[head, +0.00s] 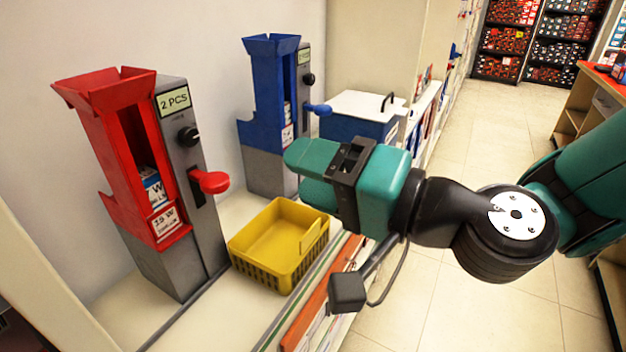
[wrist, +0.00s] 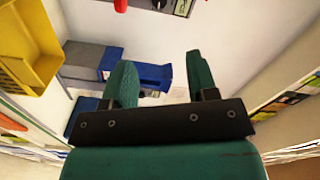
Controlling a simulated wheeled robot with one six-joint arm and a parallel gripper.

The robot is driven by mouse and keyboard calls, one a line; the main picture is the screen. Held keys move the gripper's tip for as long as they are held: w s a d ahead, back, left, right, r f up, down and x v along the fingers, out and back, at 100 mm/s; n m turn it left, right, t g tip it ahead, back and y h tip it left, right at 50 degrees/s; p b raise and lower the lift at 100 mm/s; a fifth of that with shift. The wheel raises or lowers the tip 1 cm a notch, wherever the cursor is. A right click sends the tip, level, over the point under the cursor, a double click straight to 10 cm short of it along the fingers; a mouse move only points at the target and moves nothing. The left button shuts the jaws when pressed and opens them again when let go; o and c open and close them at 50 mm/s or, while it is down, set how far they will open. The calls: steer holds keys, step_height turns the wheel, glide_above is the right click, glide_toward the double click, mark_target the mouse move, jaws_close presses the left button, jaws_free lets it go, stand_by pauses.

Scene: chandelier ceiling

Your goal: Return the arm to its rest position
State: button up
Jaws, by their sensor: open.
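My gripper (head: 296,168) is teal and black and reaches in from the right in the head view, above and to the right of the yellow basket. In the wrist view my gripper (wrist: 160,72) shows two teal fingers spread apart with nothing between them. My arm extends back to the right edge over the floor. The gripper's fingertips lie in front of the lower part of the blue dispenser (head: 268,95) in the head view; I cannot tell how far apart they are.
A red dispenser (head: 112,125) labelled "2 PCS" stands left on the counter. An empty yellow basket (head: 262,275) sits beside it, also in the wrist view (wrist: 40,70). A blue box with a white lid (head: 365,106) stands behind. A wooden shelf unit (head: 585,105) is at right; open tiled floor lies between.

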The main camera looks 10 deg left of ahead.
steer(key=shift+r, duration=0.1)
steer(key=s+d+n+g+h+p, duration=0.2)
steer(key=d+h, duration=0.4)
steer(key=d, duration=0.5)
steer(key=s+d+n+g+h+p, duration=0.3)
steer(key=s+d+h, duration=0.3)
steer(key=d, duration=0.6)
steer(key=shift+n+h+p, duration=0.4)
steer(key=shift+h+p, duration=0.1)
steer(key=shift+h, duration=0.1)
